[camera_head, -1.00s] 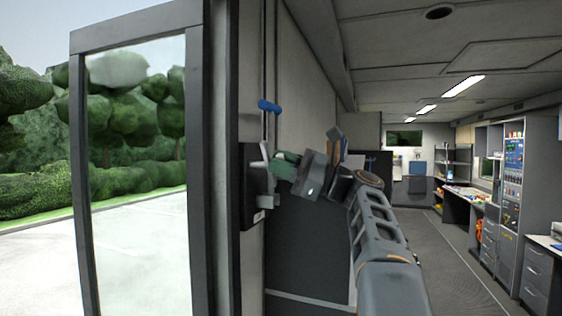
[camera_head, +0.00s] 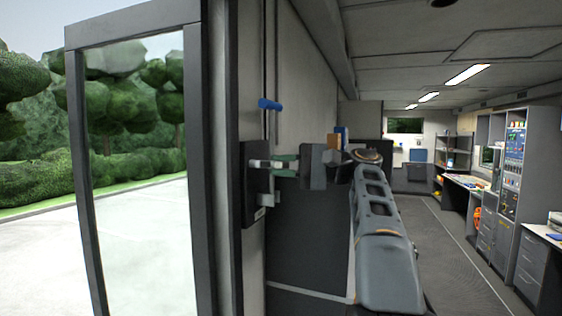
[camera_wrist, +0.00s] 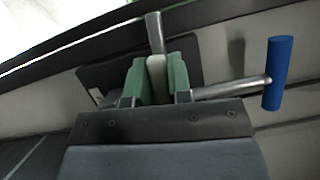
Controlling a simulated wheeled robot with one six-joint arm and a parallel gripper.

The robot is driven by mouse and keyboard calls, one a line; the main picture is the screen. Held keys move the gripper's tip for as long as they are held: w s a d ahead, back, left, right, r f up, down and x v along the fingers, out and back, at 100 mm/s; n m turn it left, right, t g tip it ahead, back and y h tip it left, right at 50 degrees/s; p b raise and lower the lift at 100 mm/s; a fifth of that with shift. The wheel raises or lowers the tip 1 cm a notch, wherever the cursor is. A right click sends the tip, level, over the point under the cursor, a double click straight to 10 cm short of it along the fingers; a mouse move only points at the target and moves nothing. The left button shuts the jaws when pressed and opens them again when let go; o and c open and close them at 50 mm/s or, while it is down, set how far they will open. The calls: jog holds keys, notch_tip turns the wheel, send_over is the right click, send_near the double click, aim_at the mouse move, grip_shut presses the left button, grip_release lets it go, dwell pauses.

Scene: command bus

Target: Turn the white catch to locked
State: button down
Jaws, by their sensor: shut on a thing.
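The white catch (camera_head: 261,163) now lies about level in the head view, on the black plate beside the door frame. My gripper (camera_head: 284,166) has green fingers and comes in from the right. In the wrist view its fingers (camera_wrist: 156,72) are shut on the white catch (camera_wrist: 156,65), one on each side. The catch's outer end is between the fingers and partly hidden in the head view. I cannot read any lock marking.
A blue-ended metal handle (camera_head: 269,104) sticks out above the catch; in the wrist view its blue grip (camera_wrist: 277,74) is right of my fingers. The black plate (camera_head: 250,212) is behind. A glazed door (camera_head: 136,180) stands left. The aisle floor (camera_head: 448,240) is clear.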

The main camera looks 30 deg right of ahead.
jog(key=shift+n, duration=0.6)
jog(key=shift+f, duration=0.1)
jog(key=c, duration=1.1)
grip_release()
jog(key=shift+r+v, duration=0.15)
jog(key=shift+v, duration=3.25)
jog(key=shift+r+v, duration=0.15)
jog(key=shift+v, duration=3.25)
